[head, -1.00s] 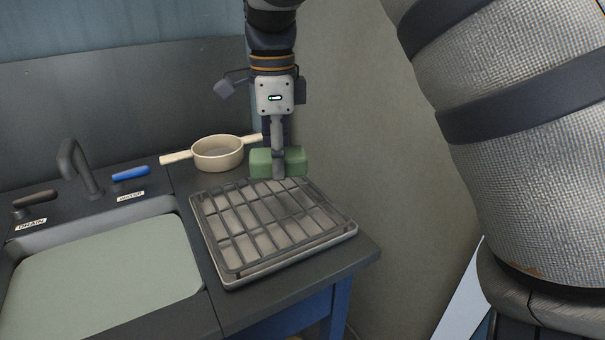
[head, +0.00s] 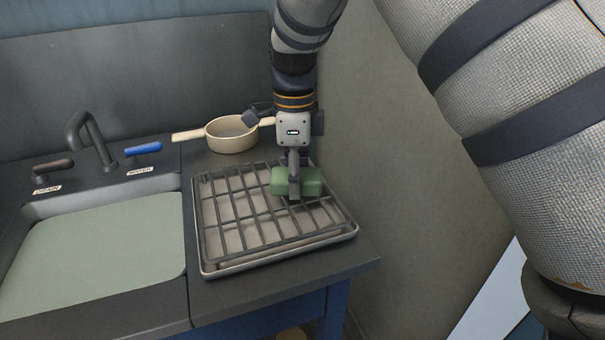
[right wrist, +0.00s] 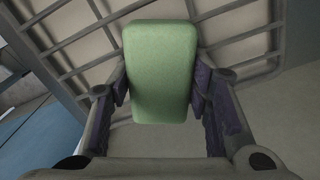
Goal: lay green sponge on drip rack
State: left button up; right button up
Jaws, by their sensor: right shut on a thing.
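The green sponge (head: 308,181) is held over the back right part of the drip rack (head: 237,219), a dark grid on a light tray. My right gripper (head: 294,190) is shut on the sponge and points down. In the right wrist view the sponge (right wrist: 160,70) sits between the two fingers (right wrist: 160,90), with the rack's bars (right wrist: 60,43) behind it. I cannot tell whether the sponge touches the bars. My left gripper is not in view.
A cream pan (head: 232,134) with two handles stands behind the rack. The sink (head: 90,250), with a faucet (head: 90,140) and a blue water handle (head: 143,149), is on the left. A wall (head: 400,180) rises close on the right.

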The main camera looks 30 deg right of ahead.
jog(key=shift+w+a+r, duration=0.1)
jog(key=shift+w+a, duration=0.2)
jog(key=shift+w, duration=0.1)
jog(key=o, duration=1)
jog(key=shift+d, duration=0.1)
notch_tip(320, 180, up, 12)
